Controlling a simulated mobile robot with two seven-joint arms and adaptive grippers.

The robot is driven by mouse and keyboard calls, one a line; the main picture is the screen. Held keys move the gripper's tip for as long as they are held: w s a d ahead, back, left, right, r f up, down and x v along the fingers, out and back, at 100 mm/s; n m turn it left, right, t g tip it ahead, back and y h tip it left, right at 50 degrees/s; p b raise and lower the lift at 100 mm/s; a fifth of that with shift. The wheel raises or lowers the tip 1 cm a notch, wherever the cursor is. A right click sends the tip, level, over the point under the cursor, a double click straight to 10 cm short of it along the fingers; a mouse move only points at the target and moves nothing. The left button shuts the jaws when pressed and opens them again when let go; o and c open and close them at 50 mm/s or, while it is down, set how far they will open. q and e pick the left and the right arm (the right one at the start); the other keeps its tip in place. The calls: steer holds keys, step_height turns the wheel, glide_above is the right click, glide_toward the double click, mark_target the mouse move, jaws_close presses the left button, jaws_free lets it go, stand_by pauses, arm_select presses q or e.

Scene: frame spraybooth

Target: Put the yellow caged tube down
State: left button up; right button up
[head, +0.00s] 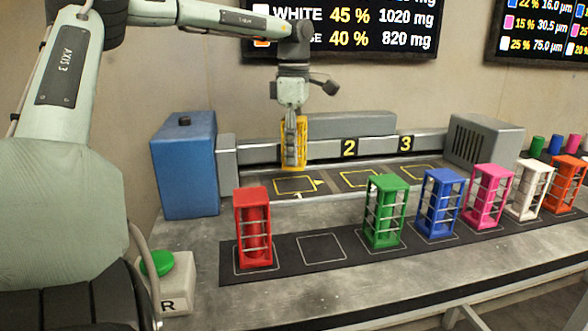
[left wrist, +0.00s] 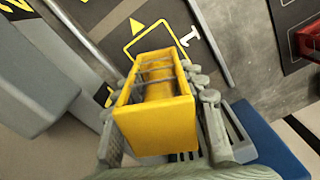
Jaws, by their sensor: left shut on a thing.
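The yellow caged tube (head: 294,143) is upright in my left gripper (head: 293,112), which is shut on it. In the head view it hangs above and slightly behind the yellow-outlined square numbered 1 (head: 297,185). In the left wrist view the yellow caged tube (left wrist: 158,112) sits between the fingers of the left gripper (left wrist: 165,95), and the outlined square with the 1 (left wrist: 152,40) shows beyond it. The gap under the tube is hard to judge. My right gripper is not in view.
Squares 2 (head: 360,179) and 3 (head: 418,172) are empty. A blue box (head: 185,165) stands left of the booth, a grey vented box (head: 483,141) right. In front, a black strip (head: 285,262) holds red (head: 253,228), green (head: 385,210), blue (head: 440,203) and other caged tubes, with one empty outlined place.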

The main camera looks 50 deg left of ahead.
mark_target(294, 168)
arm_select(q)
steer(key=shift+f, duration=2.3)
steer(key=o, duration=1.4)
steer(key=shift+c, duration=0.2)
step_height(294, 168, up, 12)
steer(key=shift+r, duration=0.15)
